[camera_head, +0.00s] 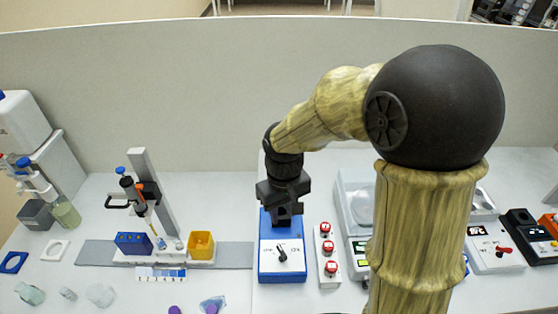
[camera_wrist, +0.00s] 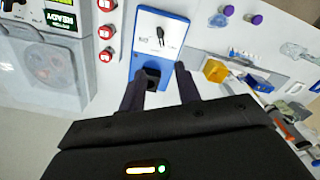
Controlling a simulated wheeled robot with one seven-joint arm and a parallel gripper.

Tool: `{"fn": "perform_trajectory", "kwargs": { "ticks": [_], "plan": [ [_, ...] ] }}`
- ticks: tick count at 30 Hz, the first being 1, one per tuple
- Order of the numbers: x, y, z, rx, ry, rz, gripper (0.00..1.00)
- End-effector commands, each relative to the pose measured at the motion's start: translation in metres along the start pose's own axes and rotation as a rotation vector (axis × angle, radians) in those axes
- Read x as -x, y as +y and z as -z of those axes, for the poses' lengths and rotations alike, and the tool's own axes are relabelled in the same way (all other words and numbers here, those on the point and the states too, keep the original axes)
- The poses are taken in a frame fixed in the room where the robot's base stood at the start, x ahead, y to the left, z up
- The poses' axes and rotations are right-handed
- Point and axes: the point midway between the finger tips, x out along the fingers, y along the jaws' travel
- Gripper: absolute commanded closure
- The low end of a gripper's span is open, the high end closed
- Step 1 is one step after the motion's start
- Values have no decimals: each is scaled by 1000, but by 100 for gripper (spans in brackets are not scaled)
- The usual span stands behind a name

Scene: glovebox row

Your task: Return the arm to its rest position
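My gripper (camera_head: 287,218) hangs at the end of my arm over the back part of a blue box with a white face (camera_head: 268,271). In the wrist view its two dark fingers (camera_wrist: 164,78) stand apart with a gap between them. A dark block (camera_wrist: 152,77) on the box's end shows in this gap; I cannot tell whether the fingers touch it. A black knob (camera_head: 283,257) sits on the white face, clear of the fingers. My arm is bent, reaching forward and down from its large dark joint.
A strip with several red buttons (camera_head: 325,228) stands just right of the blue box. A clear-lidded device (camera_head: 352,205) is further right, partly behind my arm. A pipette stand (camera_head: 150,192), a yellow box (camera_head: 201,244) and a dark blue rack (camera_head: 131,243) are left. A grey wall (camera_head: 180,90) closes the back.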

Motion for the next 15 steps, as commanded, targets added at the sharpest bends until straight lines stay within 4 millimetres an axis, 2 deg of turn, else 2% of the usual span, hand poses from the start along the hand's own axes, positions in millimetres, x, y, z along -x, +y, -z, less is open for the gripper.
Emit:
{"fn": "perform_trajectory", "kwargs": {
  "ticks": [5,8,15],
  "plan": [
    [0,4,-4,-14,5,-2,67],
    [-1,16,-16,-70,32,-9,67],
    [-7,65,-81,-330,166,-39,67]
  ]
}}
